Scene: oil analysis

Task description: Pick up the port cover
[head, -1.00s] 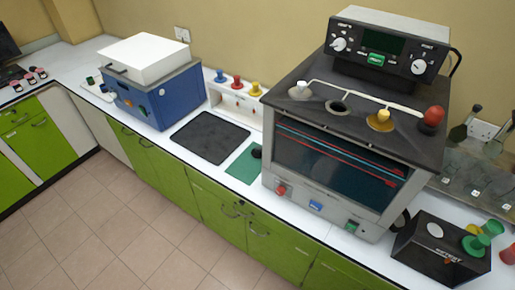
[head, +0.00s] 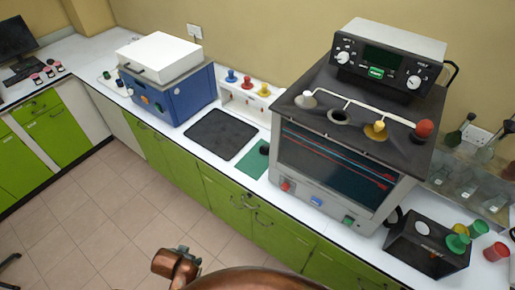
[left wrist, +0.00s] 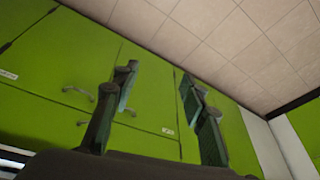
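A dark instrument box (head: 350,165) with a glass front stands on the counter. On its black top are a white cap (head: 305,99), a bare round port (head: 339,116), a yellow cap (head: 376,130) and a red cap (head: 424,129). A small black knob-like piece (head: 264,150) sits on a green mat (head: 252,162) left of the box; it may be the port cover, but I cannot tell for sure. My left gripper (left wrist: 160,85) is open and empty in the left wrist view, facing green cabinet doors and floor, away from the counter-top things. My right gripper is not in view.
A black mat (head: 222,134), a white rack (head: 246,104) of coloured caps and a blue machine (head: 170,85) stand further left. A black box (head: 428,244) with coloured pieces and glassware (head: 470,180) are at right. Tiled floor (head: 110,220) is clear before the green cabinets (head: 230,205).

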